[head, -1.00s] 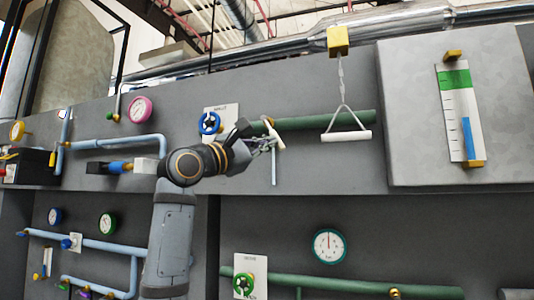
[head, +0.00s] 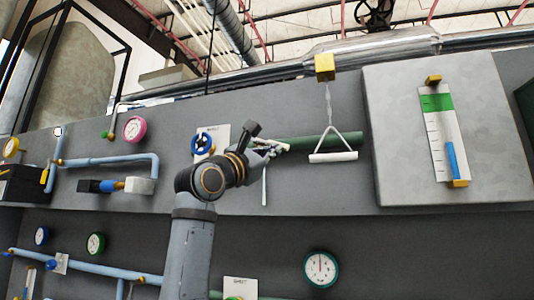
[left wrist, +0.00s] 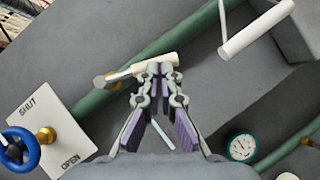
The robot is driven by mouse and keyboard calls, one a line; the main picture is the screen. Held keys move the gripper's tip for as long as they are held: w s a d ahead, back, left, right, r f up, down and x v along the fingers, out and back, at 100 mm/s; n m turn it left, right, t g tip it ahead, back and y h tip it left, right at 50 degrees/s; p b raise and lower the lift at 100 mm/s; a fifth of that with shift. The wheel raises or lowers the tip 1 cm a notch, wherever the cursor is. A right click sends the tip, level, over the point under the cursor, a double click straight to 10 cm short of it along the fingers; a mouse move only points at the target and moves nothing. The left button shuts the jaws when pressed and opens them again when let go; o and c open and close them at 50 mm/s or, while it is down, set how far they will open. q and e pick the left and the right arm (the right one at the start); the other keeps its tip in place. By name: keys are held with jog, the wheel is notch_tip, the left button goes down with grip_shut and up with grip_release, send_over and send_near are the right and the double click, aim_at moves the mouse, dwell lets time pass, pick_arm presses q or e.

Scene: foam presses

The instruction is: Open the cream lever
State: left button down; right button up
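The cream lever (left wrist: 155,65) shows in the left wrist view as a pale handle on a grey stem in front of the green pipe (left wrist: 190,38). It lies at a small angle to the pipe. In the head view the cream lever (head: 283,144) is partly hidden by my left gripper (head: 270,150). In the left wrist view the fingertips of the left gripper (left wrist: 158,72) are close together and overlap the lower edge of the handle. The handle runs across the tips and does not look clasped between them. My right gripper is in neither view.
A blue valve wheel (head: 202,143) with a SHUT/OPEN plate (left wrist: 50,125) is left of the lever. A white bar handle (head: 333,156) hangs to the right below a yellow block (head: 324,67). A teal-rimmed gauge (head: 320,268) is lower down.

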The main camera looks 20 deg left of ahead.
pick_arm(q)
jog(key=shift+d+r+p, duration=0.35)
jog(key=shift+d+r, duration=0.05)
jog(key=shift+r, duration=0.2)
jog(key=shift+w+d+r, duration=0.1)
jog(key=shift+d+r, duration=0.05)
jog(key=shift+d, duration=0.05)
dwell(0.4)
